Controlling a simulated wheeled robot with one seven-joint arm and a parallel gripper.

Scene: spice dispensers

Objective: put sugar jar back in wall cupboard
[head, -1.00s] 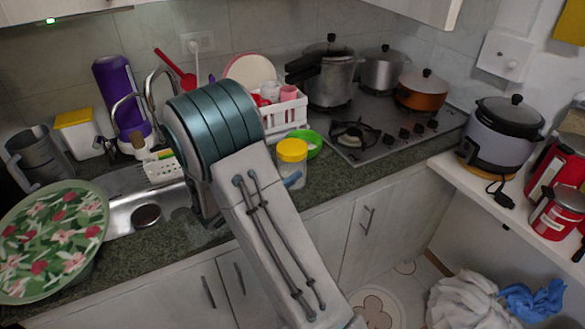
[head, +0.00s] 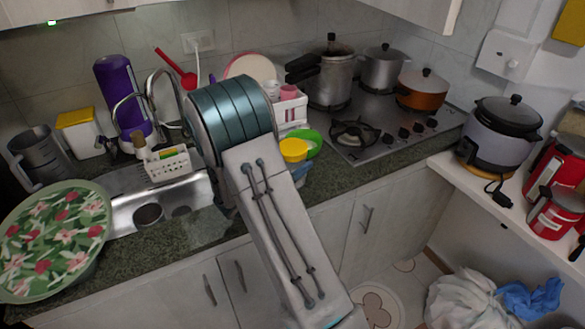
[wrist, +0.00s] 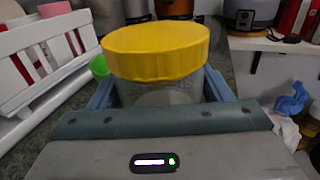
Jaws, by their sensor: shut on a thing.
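The sugar jar (wrist: 158,90) is a clear jar with a yellow screw lid, taken here as the task's jar. It stands upright between the blue fingers of my gripper (wrist: 160,98), which is shut on it. In the head view, only part of the yellow lid (head: 294,149) shows past my arm, beside a green bowl (head: 312,141). The jar's body is mostly hidden there, and I cannot tell whether its base touches the counter. The undersides of wall cupboards show at the top right (head: 425,10) and top left (head: 60,8); their insides are out of view.
A white rack (head: 291,111) with cups stands behind the jar. The stove (head: 385,135) with pots is to the right. The sink (head: 170,208), faucet and a floral tray (head: 50,240) are to the left. A rice cooker (head: 500,140) sits on the right shelf.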

